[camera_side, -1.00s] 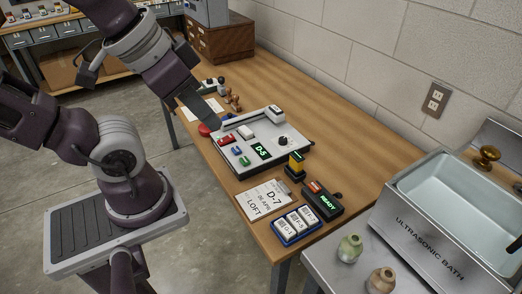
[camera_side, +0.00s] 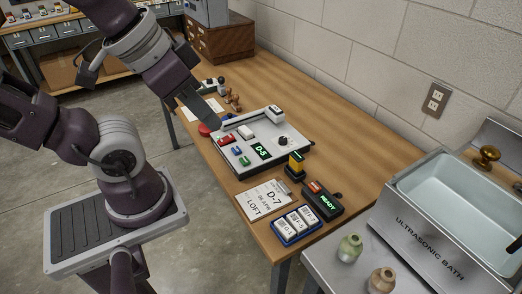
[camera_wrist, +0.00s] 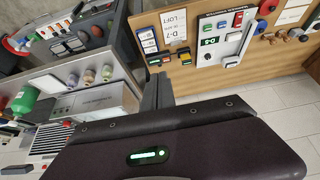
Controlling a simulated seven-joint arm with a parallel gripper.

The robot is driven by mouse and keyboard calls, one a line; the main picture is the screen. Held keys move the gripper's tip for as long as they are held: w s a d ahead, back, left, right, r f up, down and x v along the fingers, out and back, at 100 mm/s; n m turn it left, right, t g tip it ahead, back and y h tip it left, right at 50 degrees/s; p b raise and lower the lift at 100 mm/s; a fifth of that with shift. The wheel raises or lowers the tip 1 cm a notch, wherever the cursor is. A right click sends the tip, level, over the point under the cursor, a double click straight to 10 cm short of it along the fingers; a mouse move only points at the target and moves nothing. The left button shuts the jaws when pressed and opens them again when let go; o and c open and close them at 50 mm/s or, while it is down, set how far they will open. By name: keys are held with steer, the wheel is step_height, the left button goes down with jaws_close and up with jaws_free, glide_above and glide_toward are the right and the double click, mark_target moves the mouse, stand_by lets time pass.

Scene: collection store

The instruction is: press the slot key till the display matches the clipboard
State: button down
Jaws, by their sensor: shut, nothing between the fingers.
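The control box (camera_side: 296,158) stands on the wooden bench, and its green-lit display (camera_side: 261,151) reads D-5. Red (camera_side: 226,140), white (camera_side: 245,132), blue (camera_side: 237,151) and green (camera_side: 245,161) keys sit left of the display. I cannot read their labels, so I cannot tell which is the slot key. The clipboard (camera_side: 257,208) lies in front of the box and reads D-7 and LOFT. My gripper (camera_side: 212,114) is shut and empty, above the box's far left side. In the wrist view, the display (camera_wrist: 209,41) and clipboard (camera_wrist: 171,20) also show, beyond my gripper (camera_wrist: 158,92).
A yellow-and-black block (camera_side: 295,165), a black unit (camera_side: 325,202) reading READY and a blue tray (camera_side: 289,236) of labelled pieces stand near the clipboard. The ultrasonic bath (camera_side: 425,225) stands at right.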

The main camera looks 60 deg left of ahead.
steer(key=m+t+y, duration=0.1)
steer(key=m+t, duration=0.3)
steer(key=m, duration=0.4)
glide_above(234, 150)
step_height(234, 150, down, 22)
steer(key=r, duration=0.1)
steer(key=shift+s+f, duration=0.1)
steer(key=shift+f, duration=0.1)
steer(key=shift+f, duration=4.4)
